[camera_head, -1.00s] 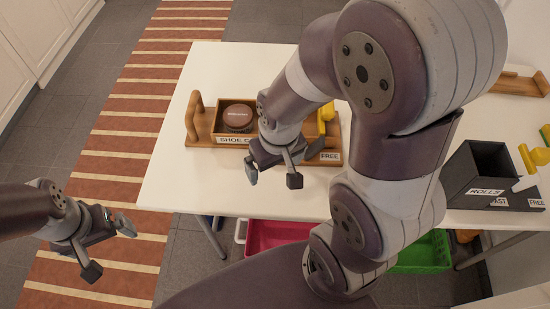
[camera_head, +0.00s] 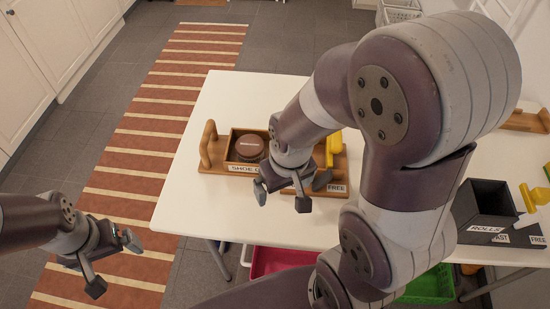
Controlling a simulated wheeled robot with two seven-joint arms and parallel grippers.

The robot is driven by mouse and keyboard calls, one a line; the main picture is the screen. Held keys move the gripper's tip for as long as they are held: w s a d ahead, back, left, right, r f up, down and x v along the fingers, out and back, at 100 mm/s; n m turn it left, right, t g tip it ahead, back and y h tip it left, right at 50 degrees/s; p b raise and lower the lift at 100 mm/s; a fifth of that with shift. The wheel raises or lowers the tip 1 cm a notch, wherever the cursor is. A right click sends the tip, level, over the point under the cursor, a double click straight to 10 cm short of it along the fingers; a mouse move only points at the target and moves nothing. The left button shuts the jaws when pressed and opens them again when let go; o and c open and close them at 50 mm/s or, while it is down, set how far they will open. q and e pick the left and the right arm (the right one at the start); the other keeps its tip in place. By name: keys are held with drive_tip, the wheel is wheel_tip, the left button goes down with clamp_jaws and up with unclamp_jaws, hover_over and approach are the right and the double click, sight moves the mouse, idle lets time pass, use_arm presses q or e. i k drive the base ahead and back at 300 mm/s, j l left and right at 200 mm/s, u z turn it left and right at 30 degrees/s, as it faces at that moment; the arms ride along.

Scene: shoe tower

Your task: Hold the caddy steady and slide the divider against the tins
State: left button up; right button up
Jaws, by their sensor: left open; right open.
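The wooden caddy (camera_head: 216,164) stands on the white table, with an upright handle at its left end and labels reading "SHOE C…" and "FREE" on its front. A round brown tin (camera_head: 247,147) sits in its left compartment. A yellow piece (camera_head: 334,146) stands towards the caddy's right; I cannot tell whether it is the divider's handle. My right gripper (camera_head: 282,195) is open and empty in front of the caddy's middle, hiding part of it. My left gripper (camera_head: 115,264) is open and empty, left of the table over the striped rug, well apart from the caddy.
A dark box labelled "ROLLS" (camera_head: 487,208) with yellow-handled items beside it stands on the right of the white table (camera_head: 190,205). A pink bin (camera_head: 268,261) and a green bin (camera_head: 428,285) are below. My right arm hides the table's middle.

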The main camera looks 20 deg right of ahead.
sight(333, 146)
drive_tip(key=j+z, duration=0.1)
drive_tip(key=z, duration=0.25)
drive_tip(key=i+z, duration=0.1)
drive_tip(key=z, duration=0.25)
drive_tip(key=j+z, duration=0.15)
drive_tip(key=z, duration=0.2)
